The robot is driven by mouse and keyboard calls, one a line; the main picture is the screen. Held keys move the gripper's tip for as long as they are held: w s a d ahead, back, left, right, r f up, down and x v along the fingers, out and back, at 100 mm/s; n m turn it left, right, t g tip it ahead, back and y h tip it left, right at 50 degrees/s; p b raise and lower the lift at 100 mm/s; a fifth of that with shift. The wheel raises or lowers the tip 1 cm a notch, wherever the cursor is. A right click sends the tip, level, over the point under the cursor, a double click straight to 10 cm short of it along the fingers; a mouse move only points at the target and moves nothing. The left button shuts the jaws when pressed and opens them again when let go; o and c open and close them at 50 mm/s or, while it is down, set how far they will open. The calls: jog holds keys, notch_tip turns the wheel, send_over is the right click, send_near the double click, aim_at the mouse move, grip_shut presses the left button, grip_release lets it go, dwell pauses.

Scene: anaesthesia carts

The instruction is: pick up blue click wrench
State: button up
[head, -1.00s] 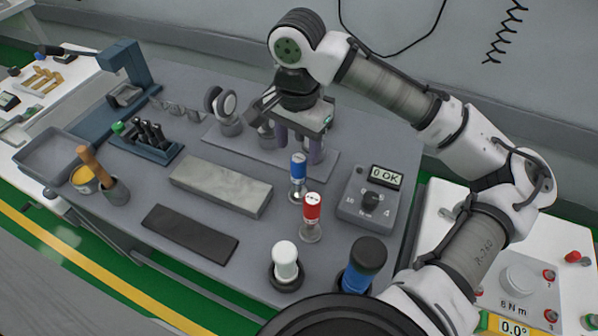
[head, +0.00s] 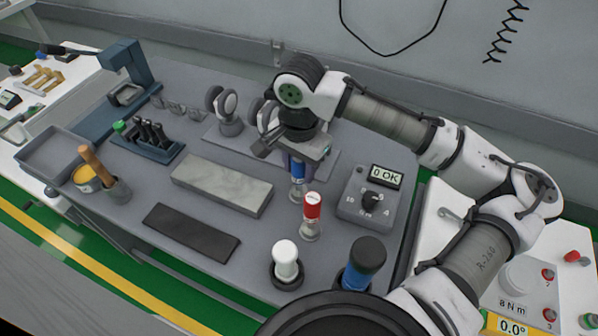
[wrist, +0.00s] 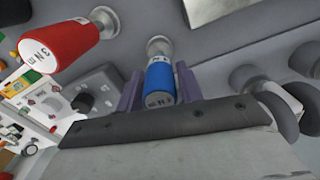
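The blue click wrench (head: 298,173) stands upright on the grey bench, with a blue handle on a clear-grey lower part. It also shows in the wrist view (wrist: 159,78), its lettered end facing the camera. My gripper (head: 297,160) is over it, pointing down. In the wrist view its two purple fingers (wrist: 159,90) are apart, one on each side of the blue handle. Narrow gaps seem to show between fingers and handle, so it looks open. Part of the wrench's top is hidden by my gripper in the head view.
A red wrench (head: 312,207) marked 3 N m stands close by in front. A white-capped one (head: 285,261) and a larger blue one with a dark top (head: 363,263) stand nearer. A tester (head: 371,200) reading "0 OK" is to the right; a grey block (head: 222,187) lies left.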

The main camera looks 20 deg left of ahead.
jog(key=c, duration=0.7)
notch_tip(320, 180, up, 20)
jog(key=shift+r, duration=0.1)
